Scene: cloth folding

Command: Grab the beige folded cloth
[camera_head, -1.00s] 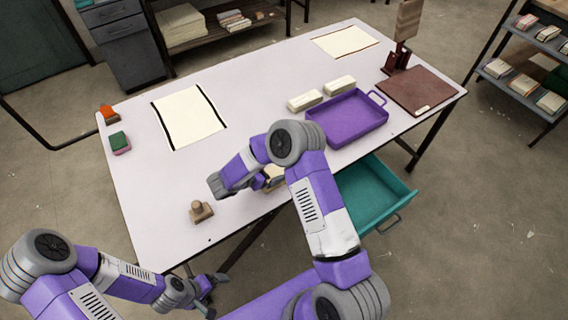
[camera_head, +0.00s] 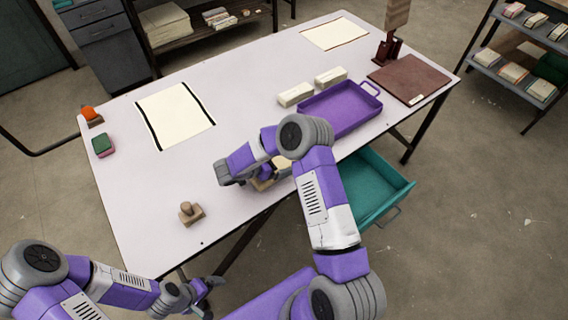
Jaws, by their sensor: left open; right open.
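Two cream-beige, block-like folded bundles, the left one (camera_head: 295,94) and the right one (camera_head: 331,77), lie side by side on the table behind the purple tray (camera_head: 341,109). Another beige item (camera_head: 283,162) lies on the table, partly hidden behind my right arm; I cannot tell if it is cloth. My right gripper (camera_head: 222,172) is over the table, left of that item and apart from the bundles; it is open, with nothing visible in it. My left gripper (camera_head: 207,286) is open and empty, low in front of the table's near edge.
A wooden stamp-like block (camera_head: 190,213) stands near the front edge. A cream sheet with black edges (camera_head: 175,115) lies left of centre. A green-and-pink sponge (camera_head: 103,145) is at the left edge. A teal drawer (camera_head: 372,190) stands open below the table. A brown board (camera_head: 411,79) is far right.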

